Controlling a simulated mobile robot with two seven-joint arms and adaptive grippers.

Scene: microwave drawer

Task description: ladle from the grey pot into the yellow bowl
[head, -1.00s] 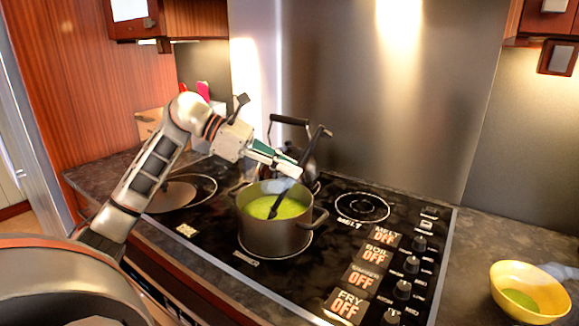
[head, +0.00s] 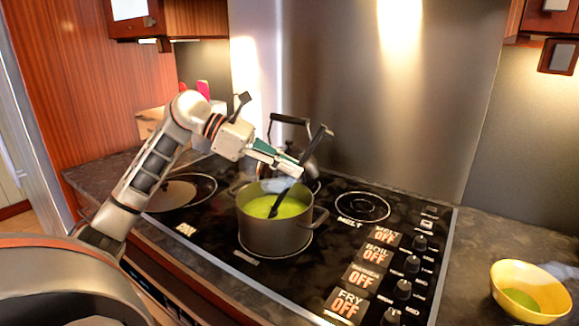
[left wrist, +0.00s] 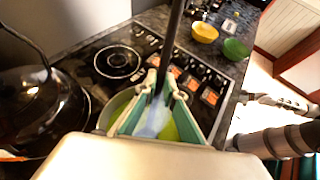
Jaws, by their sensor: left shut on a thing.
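The grey pot (head: 275,236) stands on the stove with green soup in it; part of it shows in the left wrist view (left wrist: 108,112). My left gripper (head: 292,168) is above the pot, shut on the black ladle (head: 316,142). The ladle is tilted, its lower end in the pot at the soup; its bowl is hidden. In the left wrist view the handle (left wrist: 174,35) rises between the fingers (left wrist: 160,95). The yellow bowl (head: 535,300) holds some green soup at the far right; it also shows in the left wrist view (left wrist: 205,32).
A dark kettle (head: 300,150) stands behind the pot, and a pan (head: 182,192) lies to its left. The stove knobs (head: 403,288) are at the right. A green bowl (left wrist: 237,49) is near the yellow one. An arm of mine shows at the right in the left wrist view.

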